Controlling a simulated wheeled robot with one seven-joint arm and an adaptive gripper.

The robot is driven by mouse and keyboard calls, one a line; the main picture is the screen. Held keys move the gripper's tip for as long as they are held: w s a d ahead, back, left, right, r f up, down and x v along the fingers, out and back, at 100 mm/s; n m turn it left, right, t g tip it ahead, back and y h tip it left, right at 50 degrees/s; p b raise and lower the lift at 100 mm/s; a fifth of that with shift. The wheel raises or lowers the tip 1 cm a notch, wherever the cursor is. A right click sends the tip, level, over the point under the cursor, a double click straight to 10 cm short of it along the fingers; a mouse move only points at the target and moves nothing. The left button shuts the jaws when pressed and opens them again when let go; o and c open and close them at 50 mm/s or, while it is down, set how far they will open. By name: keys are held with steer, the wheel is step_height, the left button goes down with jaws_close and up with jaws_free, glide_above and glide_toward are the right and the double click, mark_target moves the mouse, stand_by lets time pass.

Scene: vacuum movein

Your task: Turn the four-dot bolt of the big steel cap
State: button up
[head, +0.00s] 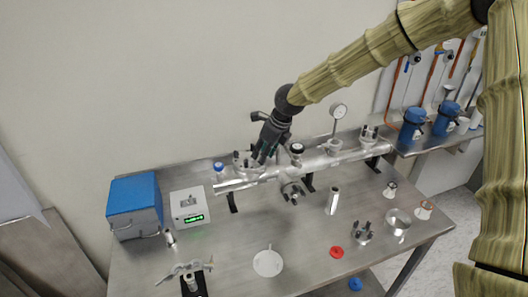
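My gripper (261,160) points down at the left part of the steel pipe assembly (320,163). Its fingertips are at the right side of a steel cap with upright bolts (243,161). The gripper hides part of that cap. I cannot tell from here whether the fingers are closed on a bolt. The dots on the bolts are too small to make out. Another steel flange with upright bolts (370,134) sits at the right end of the pipe, and a bolted flange (292,190) faces the front at the middle.
A blue box (135,205) and a white device with a green display (190,208) stand at the left. A gauge (338,112) rises from the pipe. A white disc (268,262), a red ring (336,252), a steel cylinder (333,201) and a bolted part (362,234) lie in front.

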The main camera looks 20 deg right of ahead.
steer(key=shift+s+r, duration=0.3)
jaws_close()
steer(key=shift+f, duration=0.1)
steer(key=shift+m+b, duration=0.3)
steer(key=shift+m+t+h+b, duration=0.4)
steer(key=shift+m+h+b, duration=0.3)
steer(key=shift+m, duration=0.7)
steer(key=shift+c, duration=1.4)
jaws_free()
steer(key=shift+a, duration=0.1)
steer(key=shift+o, duration=1.4)
steer(key=shift+w, duration=0.2)
steer(key=shift+s, duration=0.2)
